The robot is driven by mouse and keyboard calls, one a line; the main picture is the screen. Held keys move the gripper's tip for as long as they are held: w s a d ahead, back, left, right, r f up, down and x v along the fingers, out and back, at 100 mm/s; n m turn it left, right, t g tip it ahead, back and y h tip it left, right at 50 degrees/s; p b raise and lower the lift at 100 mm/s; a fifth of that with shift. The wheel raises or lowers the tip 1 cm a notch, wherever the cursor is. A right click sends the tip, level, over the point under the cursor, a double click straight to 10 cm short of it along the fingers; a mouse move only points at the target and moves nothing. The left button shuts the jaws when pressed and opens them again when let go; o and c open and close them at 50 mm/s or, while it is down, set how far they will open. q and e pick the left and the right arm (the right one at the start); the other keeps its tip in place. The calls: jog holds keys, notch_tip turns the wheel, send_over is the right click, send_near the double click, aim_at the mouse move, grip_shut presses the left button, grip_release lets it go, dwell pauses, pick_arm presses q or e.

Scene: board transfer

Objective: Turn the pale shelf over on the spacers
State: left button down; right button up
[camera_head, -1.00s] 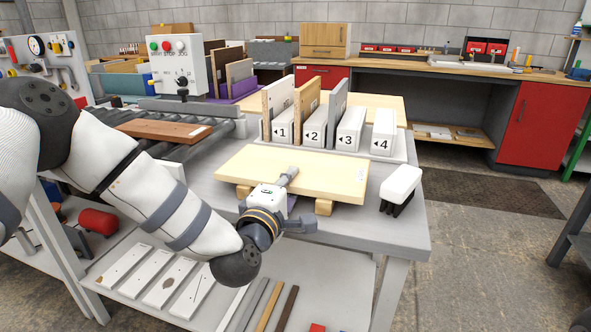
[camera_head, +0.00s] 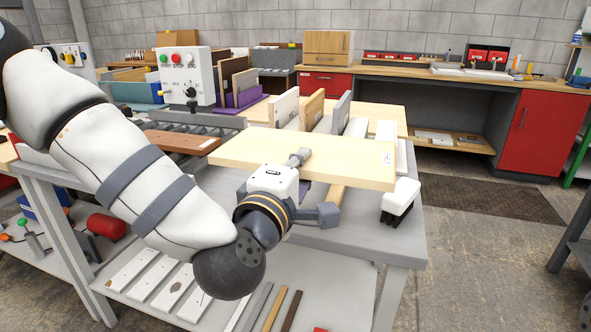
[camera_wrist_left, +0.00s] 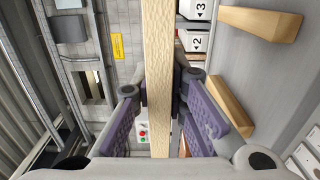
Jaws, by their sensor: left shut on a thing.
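The pale shelf (camera_head: 340,156) is a flat light-wood board, held roughly level above the grey bench top. My left gripper (camera_head: 302,172) is shut on its near edge. In the left wrist view the shelf (camera_wrist_left: 157,45) stands edge-on between the purple pads of my left gripper (camera_wrist_left: 160,105). Two wooden spacers lie on the bench under the shelf; one spacer (camera_head: 336,193) shows below its near edge, and both show in the left wrist view, the upper spacer (camera_wrist_left: 261,22) and the lower spacer (camera_wrist_left: 219,106). My right gripper is not in view.
A rack with upright boards and numbered slot blocks (camera_head: 357,128) stands behind the shelf, partly hidden by it. A roller conveyor with a brown board (camera_head: 172,142) lies left.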

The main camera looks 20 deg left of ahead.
pick_arm(q)
jog(key=s+r+m, duration=0.4)
jog(key=r+m, duration=0.3)
jog(key=m, duration=0.5)
jog(key=s+r+m+p, duration=0.1)
jog(key=s+r+m, duration=0.3)
jog(key=r+m, duration=0.4)
jog(key=s+d+r+m+p, duration=0.1)
jog(key=s+r+m, duration=0.3)
jog(key=m, duration=1.2)
notch_tip(320, 180, up, 4)
jog(key=shift+f, duration=0.1)
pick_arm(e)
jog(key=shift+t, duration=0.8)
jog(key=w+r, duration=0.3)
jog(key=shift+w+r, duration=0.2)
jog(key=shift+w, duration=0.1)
